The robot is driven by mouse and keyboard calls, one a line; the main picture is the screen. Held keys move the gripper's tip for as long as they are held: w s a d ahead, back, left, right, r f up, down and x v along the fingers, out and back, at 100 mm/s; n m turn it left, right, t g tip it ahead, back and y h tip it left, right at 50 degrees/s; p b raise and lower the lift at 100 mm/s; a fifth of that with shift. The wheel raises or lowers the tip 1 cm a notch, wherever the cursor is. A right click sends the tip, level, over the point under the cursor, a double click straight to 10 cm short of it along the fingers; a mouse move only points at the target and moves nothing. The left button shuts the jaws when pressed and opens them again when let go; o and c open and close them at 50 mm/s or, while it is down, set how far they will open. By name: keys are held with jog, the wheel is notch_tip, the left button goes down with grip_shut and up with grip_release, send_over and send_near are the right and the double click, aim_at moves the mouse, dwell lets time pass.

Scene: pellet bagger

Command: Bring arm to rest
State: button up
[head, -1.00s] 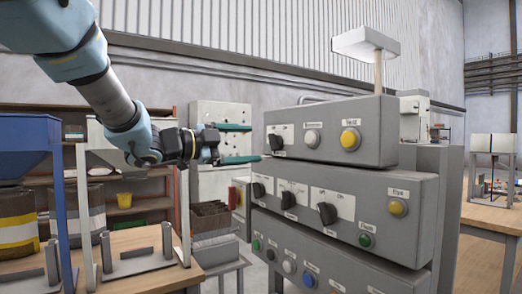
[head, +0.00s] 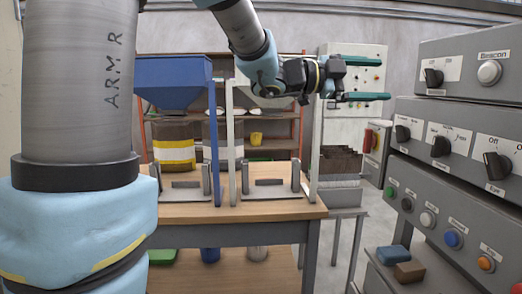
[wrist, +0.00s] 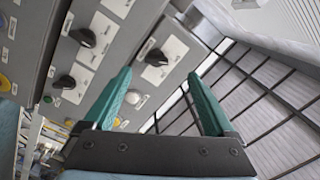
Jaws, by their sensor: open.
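My gripper (head: 366,78) is open, with its two green fingers apart and nothing between them. In the head view it is raised above the bench and points right, left of the stacked control boxes. In the wrist view the gripper (wrist: 160,95) shows both fingers spread, with the panel knobs to the left and the wall beyond. My arm (head: 245,35) reaches across the top of the head view. Its thick lower part fills the left side.
Grey control boxes (head: 470,125) with knobs and buttons stand at the right. Blue (head: 394,255) and brown (head: 410,271) blocks lie below them. A wooden bench (head: 250,212) carries a blue hopper (head: 172,80). Shelving and a grey cabinet (head: 352,125) stand behind. Floor shows between bench and boxes.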

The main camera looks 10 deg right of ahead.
jog(key=w+a+f+n+t+y, duration=0.9)
jog(key=w+a+f+n+t, duration=0.3)
jog(key=w+a+n, duration=0.35)
jog(key=s+a+f+n+g+y, duration=0.3)
jog(key=a+f+n+y, duration=0.35)
jog(key=a+f, duration=0.7)
jog(key=s+a+f+n+g+y, duration=0.1)
jog(key=s+a+f+n+g, duration=0.2)
jog(key=s, duration=0.4)
jog(key=s+a+f+n+g+y, duration=0.1)
jog(key=s+a+f+n+g, duration=0.2)
jog(key=s+a+f, duration=0.3)
jog(key=shift+s+a+n+g, duration=0.25)
jog(key=shift+s+g, duration=0.25)
jog(key=shift+s, duration=0.6)
